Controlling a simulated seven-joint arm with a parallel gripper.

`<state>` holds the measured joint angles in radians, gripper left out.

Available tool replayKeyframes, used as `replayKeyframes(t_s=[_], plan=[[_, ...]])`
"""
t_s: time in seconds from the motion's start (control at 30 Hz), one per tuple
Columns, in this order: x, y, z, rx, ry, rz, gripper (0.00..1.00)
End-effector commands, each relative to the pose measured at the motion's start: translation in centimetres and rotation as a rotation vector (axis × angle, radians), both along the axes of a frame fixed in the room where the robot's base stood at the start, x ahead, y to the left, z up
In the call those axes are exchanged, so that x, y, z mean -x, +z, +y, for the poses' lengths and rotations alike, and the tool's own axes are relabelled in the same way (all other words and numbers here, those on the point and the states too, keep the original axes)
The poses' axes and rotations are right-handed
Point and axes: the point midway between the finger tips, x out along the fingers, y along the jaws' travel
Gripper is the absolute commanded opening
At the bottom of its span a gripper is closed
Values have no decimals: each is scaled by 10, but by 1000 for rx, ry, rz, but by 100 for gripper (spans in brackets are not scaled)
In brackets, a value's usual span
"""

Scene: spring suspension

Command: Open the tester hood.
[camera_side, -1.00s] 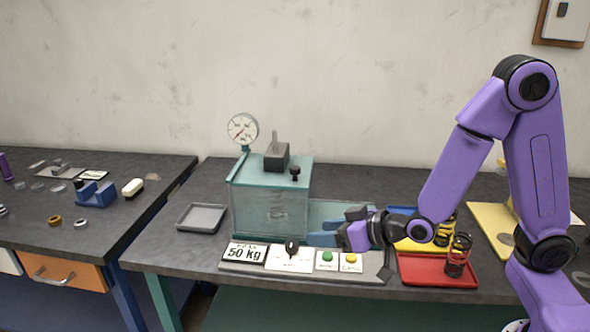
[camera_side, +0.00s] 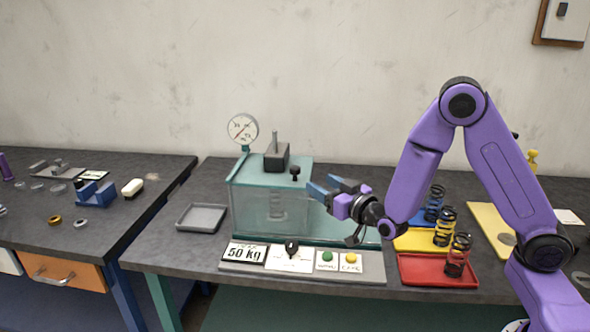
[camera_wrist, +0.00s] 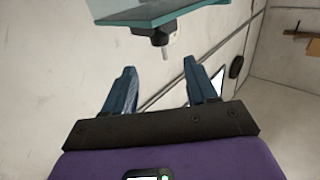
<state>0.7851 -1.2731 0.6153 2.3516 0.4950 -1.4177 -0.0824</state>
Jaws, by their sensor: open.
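The tester is a teal, clear-walled box with a hood (camera_side: 262,205) closed over its base. A spring shows faintly inside. A black knob (camera_side: 295,173) stands on the hood's top near its right front corner. My gripper (camera_side: 312,188) is open and empty just right of the hood, a little below the knob's height. In the wrist view, my gripper (camera_wrist: 162,88) has its two blue fingers apart with nothing between them. The hood's glass edge (camera_wrist: 150,12) and a dark knob-like part (camera_wrist: 155,36) are ahead of the fingers, not touching them.
A pressure gauge (camera_side: 243,129) stands at the tester's back left. A panel (camera_side: 300,262) with a knob and buttons lies in front. Yellow (camera_side: 420,240) and red (camera_side: 438,270) trays with springs are at right. A grey tray (camera_side: 201,217) is at left.

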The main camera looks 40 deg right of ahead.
Motion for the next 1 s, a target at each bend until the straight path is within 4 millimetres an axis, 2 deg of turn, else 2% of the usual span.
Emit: replayKeyframes(t_s=[0.2, 0.6, 0.8, 1.0], plan=[[-36, 0, -1, 0, -3, -1, 57], [-95, 0, -1, 0, -1, 0, 57], [-113, 0, 0, 1, 0, 0, 57], [-119, 0, 0, 1, 1, 2, 57]])
